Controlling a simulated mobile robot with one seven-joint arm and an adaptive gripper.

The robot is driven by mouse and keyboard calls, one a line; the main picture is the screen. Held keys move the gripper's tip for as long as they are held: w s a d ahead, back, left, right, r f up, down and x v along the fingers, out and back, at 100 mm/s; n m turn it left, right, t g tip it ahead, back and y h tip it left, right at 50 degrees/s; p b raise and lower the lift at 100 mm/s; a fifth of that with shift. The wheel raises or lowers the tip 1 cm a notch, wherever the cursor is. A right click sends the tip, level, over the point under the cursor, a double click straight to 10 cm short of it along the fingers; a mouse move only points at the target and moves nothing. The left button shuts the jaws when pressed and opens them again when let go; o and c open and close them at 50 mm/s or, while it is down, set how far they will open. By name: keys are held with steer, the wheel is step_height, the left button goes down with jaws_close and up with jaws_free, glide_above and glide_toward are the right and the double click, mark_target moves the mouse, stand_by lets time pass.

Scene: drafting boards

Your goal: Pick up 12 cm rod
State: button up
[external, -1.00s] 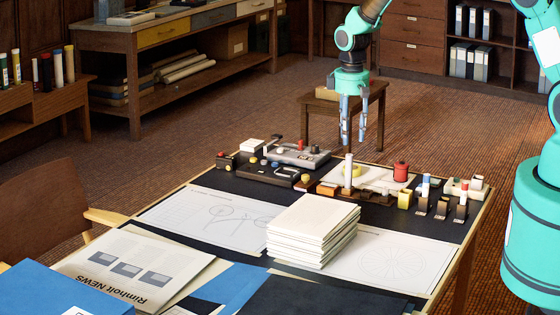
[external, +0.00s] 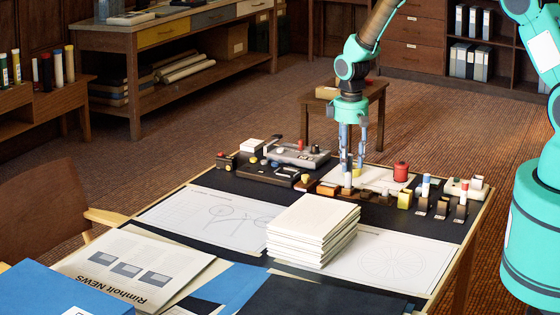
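A slim white rod (external: 348,181) stands upright in a dark brown holder (external: 372,196) near the far edge of the table. I take it to be the 12 cm rod, but its length cannot be read. My gripper (external: 352,167) points down over it from behind. Its two fingers look parted, with a gap between them, and their tips overlap the upper part of the rod. The fingers partly hide the rod. Whether it lies between them or just in front or behind is hard to tell.
A grey device (external: 299,156) stands to the left. A stack of white pads (external: 312,230) lies in front.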

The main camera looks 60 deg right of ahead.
mark_target(349, 175)
steer(key=shift+f, duration=0.1)
steer(key=shift+f, duration=2.5)
jaws_close()
